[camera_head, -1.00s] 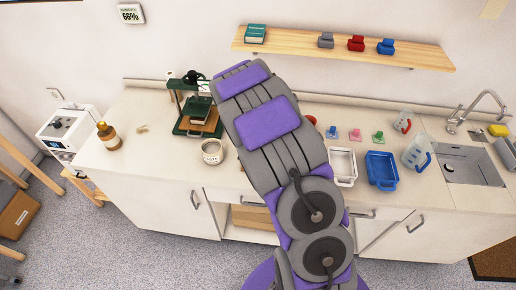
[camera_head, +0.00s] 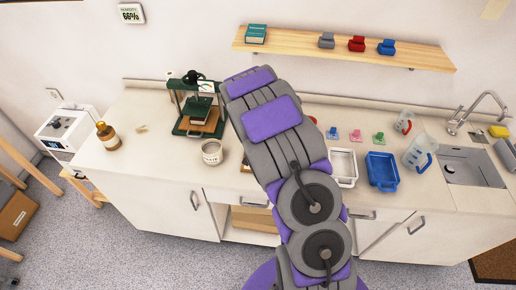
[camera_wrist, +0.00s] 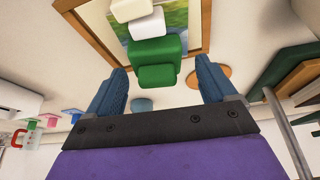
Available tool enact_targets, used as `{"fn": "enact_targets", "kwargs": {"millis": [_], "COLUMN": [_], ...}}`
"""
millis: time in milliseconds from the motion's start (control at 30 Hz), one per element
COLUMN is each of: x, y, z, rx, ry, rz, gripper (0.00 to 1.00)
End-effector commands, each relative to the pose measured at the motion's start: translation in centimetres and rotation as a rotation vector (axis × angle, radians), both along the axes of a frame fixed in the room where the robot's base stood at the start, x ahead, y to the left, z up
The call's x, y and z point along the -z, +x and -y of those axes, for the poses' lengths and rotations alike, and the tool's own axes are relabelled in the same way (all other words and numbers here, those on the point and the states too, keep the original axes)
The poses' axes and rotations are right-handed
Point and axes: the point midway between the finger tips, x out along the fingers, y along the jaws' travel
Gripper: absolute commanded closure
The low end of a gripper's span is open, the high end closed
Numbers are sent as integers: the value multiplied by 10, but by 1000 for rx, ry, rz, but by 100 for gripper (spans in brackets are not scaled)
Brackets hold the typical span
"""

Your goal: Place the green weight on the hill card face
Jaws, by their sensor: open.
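In the wrist view, my gripper (camera_wrist: 162,68) is open, with one blue finger on each side of a green weight (camera_wrist: 157,50). There are visible gaps between the weight and both fingers. A wooden-framed print (camera_wrist: 196,32) with green and blue colours lies beyond, partly covered by the weights. A white weight (camera_wrist: 147,24) and a cream weight (camera_wrist: 128,8) stand in a row past the green one. I cannot tell which surface the green weight rests on. In the head view, my arm hides the gripper, weights and print.
A dark green press (camera_head: 196,105) and a white tin (camera_head: 212,152) stand left of my arm. A white tray (camera_head: 343,167), a blue tray (camera_head: 382,171) and small coloured pieces (camera_head: 356,135) are to the right. A wooden shelf (camera_head: 300,42) hangs above.

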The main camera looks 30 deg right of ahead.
Motion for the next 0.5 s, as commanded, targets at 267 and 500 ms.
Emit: {"fn": "enact_targets", "kwargs": {"millis": [267, 500], "x": [-10, -41], "y": [-2, -11], "z": [-7, -23], "rx": [2, 0], "ry": [-7, -16], "rz": [2, 4], "gripper": [15, 15]}}
